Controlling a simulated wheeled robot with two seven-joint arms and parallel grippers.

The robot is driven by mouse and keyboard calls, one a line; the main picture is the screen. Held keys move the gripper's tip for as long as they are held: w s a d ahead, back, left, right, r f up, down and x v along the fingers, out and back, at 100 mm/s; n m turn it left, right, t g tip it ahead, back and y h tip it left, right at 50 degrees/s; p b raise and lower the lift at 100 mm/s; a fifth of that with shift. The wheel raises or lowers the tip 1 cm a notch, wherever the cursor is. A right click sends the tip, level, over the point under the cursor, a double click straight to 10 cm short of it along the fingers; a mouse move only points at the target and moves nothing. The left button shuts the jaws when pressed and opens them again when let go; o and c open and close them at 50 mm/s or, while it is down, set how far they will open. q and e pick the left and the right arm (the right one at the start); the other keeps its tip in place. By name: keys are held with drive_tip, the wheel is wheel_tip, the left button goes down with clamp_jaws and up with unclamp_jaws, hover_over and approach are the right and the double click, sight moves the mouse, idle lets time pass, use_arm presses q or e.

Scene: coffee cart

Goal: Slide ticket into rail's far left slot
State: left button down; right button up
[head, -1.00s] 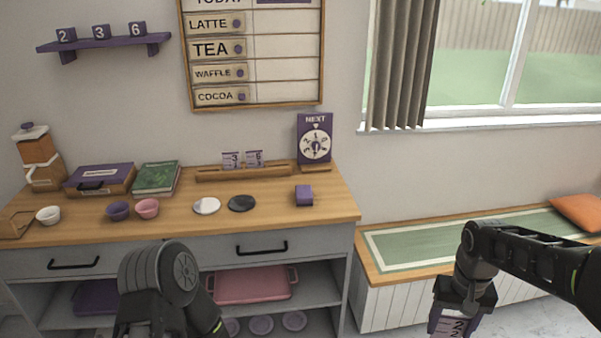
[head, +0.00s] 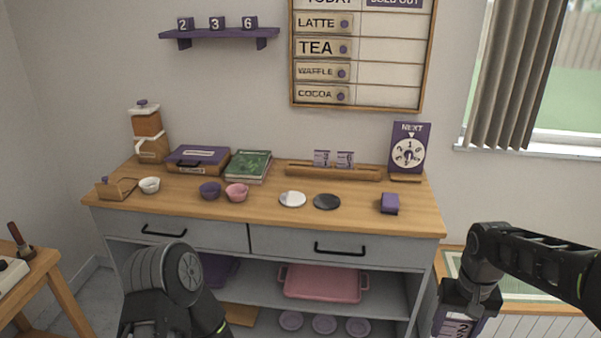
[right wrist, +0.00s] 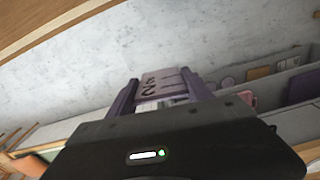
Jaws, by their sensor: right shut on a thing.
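The ticket (head: 457,326), white and purple with a "2" on it, is held in my right gripper (head: 463,304) at the lower right of the head view, in front of the counter's right end. In the right wrist view the ticket (right wrist: 160,85) sits between the two fingers of my gripper (right wrist: 165,90). The wooden rail (head: 305,171) lies along the back of the counter. Two tickets (head: 321,158) and (head: 344,159) stand in its middle part; its left end looks empty. My left arm shows at the bottom, but its fingers are out of frame.
The counter (head: 260,208) holds a purple case (head: 198,158), a green book (head: 248,165), small bowls (head: 237,192), two discs (head: 292,199), a purple block (head: 390,203) and a NEXT dial sign (head: 408,148). Counter space in front of the rail's right part is clear.

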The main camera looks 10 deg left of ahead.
drive_tip(key=s+f, duration=0.4)
drive_tip(key=f, duration=1.1)
